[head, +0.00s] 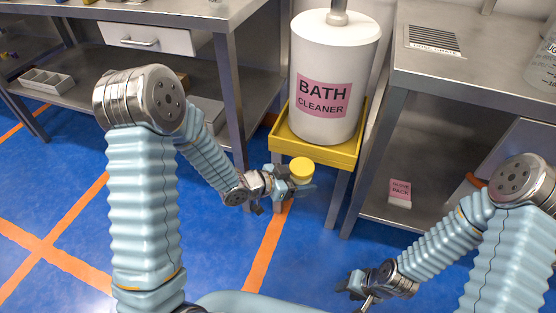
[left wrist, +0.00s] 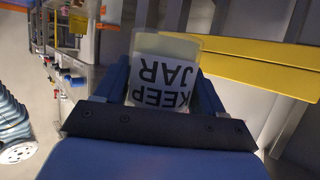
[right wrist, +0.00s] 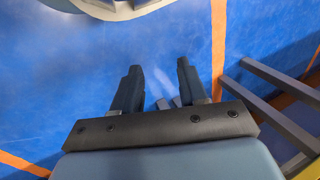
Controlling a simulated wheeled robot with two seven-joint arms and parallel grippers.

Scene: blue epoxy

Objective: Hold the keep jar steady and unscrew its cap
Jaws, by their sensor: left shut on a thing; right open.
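The keep jar (left wrist: 160,82) is pale with a white label reading KEEP JAR, upside down in the left wrist view. Its yellow cap (head: 302,170) is on top in the head view, where the jar looks upright. My left gripper (head: 297,188) is shut on the jar, with a finger on each side of it in the left wrist view. It holds the jar in the air, in front of the yellow stand. My right gripper (head: 352,285) is open and empty, low at the lower right of the head view. The right wrist view shows its two fingers (right wrist: 155,88) apart over the blue floor.
A large white BATH CLEANER container (head: 333,85) stands in a yellow tray (head: 312,153) on a metal stand behind the jar. A metal bench (head: 385,110) is at the right, with a glove pack (head: 400,192) on its lower shelf. Another bench (head: 190,20) is at the back left. Open floor lies between the arms.

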